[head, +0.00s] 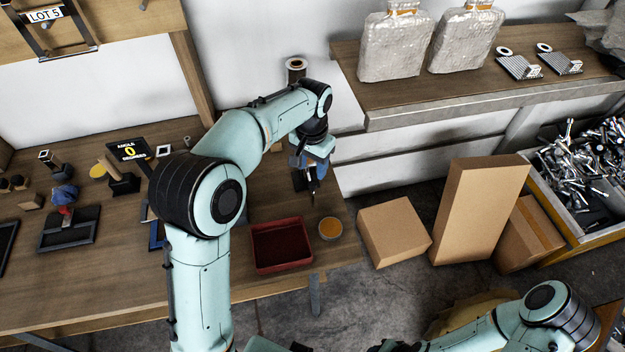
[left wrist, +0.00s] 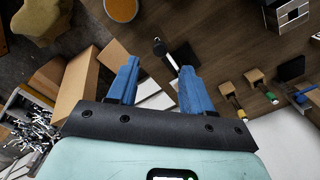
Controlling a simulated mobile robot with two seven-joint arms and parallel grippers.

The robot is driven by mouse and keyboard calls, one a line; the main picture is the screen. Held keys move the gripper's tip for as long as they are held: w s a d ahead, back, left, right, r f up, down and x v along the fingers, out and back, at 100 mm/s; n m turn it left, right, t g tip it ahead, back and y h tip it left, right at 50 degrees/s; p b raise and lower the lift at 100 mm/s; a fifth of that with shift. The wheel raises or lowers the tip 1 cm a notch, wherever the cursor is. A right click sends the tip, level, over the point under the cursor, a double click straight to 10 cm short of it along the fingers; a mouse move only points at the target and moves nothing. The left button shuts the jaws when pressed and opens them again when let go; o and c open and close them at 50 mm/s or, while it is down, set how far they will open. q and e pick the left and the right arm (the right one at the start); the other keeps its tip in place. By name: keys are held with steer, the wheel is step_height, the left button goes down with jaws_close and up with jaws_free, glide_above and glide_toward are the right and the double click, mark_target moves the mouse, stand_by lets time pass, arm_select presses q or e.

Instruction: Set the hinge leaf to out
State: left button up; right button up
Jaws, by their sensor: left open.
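My left gripper (head: 306,180) is over the right part of the wooden bench, pointing down. In the left wrist view its two blue fingers (left wrist: 158,72) are spread apart, with nothing clearly held between them. A small dark rod with a pale round end (left wrist: 158,46) shows just beyond the gap between the fingertips. I cannot tell whether it is part of the hinge leaf or whether the fingers touch it. No hinge leaf can be made out for certain.
A red tray (head: 281,265) and a round orange-filled dish (head: 330,229) stand near the bench front; the dish also shows in the left wrist view (left wrist: 122,10). Cardboard boxes (head: 393,232) stand right of the bench. My left arm hides part of the bench.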

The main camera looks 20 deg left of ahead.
mark_target(312, 184)
arm_select(q)
step_height(312, 184, down, 7)
steer(key=shift+w+r+b, duration=0.1)
steer(key=shift+b, duration=0.2)
jaws_close()
